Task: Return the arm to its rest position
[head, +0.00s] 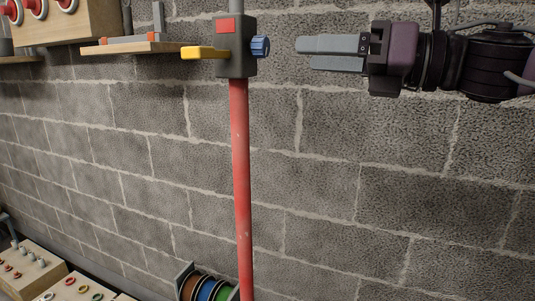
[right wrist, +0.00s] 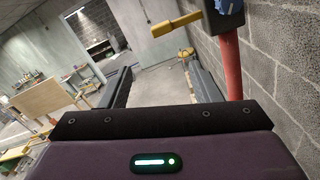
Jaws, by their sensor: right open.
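My right gripper (head: 308,54) comes in from the right in the head view, level with a grey box (head: 235,60) on the wall. Its two grey fingers are apart with nothing between them, and they point at the box with a clear gap. The box has a blue knob (head: 260,47) on its right and a yellow lever (head: 204,53) on its left. In the right wrist view, the fingers spread to either side, with the yellow lever (right wrist: 178,25) and blue knob (right wrist: 224,6) beyond them. My left gripper is not in view.
A red conduit (head: 241,180) runs down from the box along the block wall (head: 330,200). A wooden shelf (head: 130,48) juts out at the upper left. Cable reels (head: 205,287) and panels with small parts (head: 75,288) are low down. The wall right of the conduit is bare.

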